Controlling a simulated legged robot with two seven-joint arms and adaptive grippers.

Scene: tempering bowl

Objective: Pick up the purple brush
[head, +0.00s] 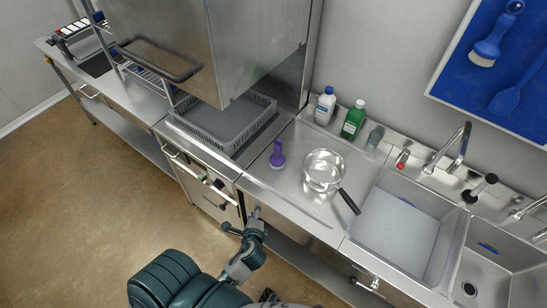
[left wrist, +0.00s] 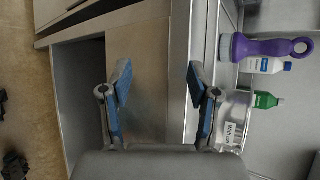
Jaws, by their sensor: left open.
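The purple brush (head: 277,157) stands upright on the steel counter, left of the pan, in the head view. In the left wrist view the brush (left wrist: 262,47) lies across the upper right, with pale bristles at its left end and a looped handle at its right. My left gripper (head: 243,220) is open and empty, in front of the counter's front edge and below the brush's level. In the left wrist view the open fingers (left wrist: 158,72) have only the cabinet front behind them; the brush is to their right, apart from them. My right gripper is not seen.
A steel pan (head: 324,171) with a dark handle stands right of the brush. White (head: 325,106) and green (head: 353,120) bottles stand behind. A grey rack (head: 226,130) sits left under the raised hood (head: 210,45). The sink (head: 398,233) is at right. Counter around the brush is clear.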

